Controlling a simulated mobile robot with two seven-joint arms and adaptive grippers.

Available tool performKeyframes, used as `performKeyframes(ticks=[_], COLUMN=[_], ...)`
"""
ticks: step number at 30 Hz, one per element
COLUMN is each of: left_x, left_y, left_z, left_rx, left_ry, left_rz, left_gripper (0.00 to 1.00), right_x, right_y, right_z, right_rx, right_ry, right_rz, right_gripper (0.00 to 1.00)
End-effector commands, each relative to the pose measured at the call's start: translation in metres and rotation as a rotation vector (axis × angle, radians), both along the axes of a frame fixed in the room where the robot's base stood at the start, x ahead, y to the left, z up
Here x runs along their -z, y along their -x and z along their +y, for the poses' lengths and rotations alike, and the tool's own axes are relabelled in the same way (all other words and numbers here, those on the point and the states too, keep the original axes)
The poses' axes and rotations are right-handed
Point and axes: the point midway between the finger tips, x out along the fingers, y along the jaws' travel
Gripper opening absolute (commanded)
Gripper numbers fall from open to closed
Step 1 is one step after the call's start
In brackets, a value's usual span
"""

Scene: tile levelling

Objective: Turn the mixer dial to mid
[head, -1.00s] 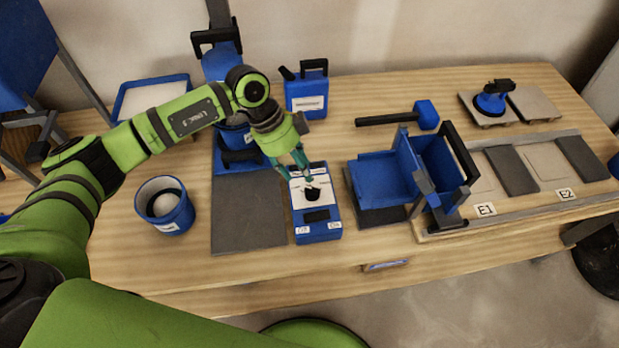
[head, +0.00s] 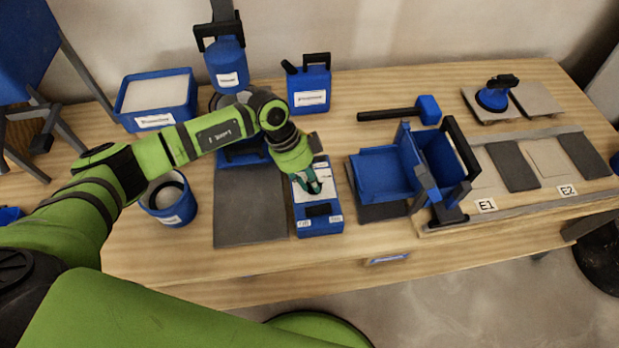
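A blue control box (head: 320,223) with a white face and a small dark display stands near the table's front, in the middle of the head view. My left gripper (head: 312,184) points down over the white face, its teal fingertips close to it. The dark dial on that face is hidden behind the gripper now. I cannot tell whether the fingers touch or close on it. The blue mixer head (head: 227,64) stands upright behind my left arm. My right gripper is not in view.
A dark grey mat (head: 248,210) lies left of the box, with a blue bucket (head: 168,204) beyond it. A blue open bin (head: 383,172) stands close on the right. A labelled blue jug (head: 309,90) and a mallet (head: 428,109) are behind.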

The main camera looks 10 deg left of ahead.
Motion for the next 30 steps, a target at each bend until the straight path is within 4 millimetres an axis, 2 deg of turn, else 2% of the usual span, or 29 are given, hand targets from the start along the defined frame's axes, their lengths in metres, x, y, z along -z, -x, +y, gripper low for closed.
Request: performKeyframes(ticks=[11, 17, 30], left_x=[0.000, 0.000, 0.001], left_y=[0.000, -0.002, -0.006], left_z=[0.000, -0.001, -0.001], left_rx=[0.018, 0.095, 0.472], left_ry=[0.001, 0.001, 0.003], left_rz=[-0.001, 0.000, -0.002], left_gripper=[0.00, 0.00, 0.00], right_x=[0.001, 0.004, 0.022], right_y=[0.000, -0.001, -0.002], right_z=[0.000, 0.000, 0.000], right_rx=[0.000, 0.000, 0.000], right_ry=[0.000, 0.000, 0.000], right_rz=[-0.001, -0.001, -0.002], right_gripper=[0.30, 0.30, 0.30])
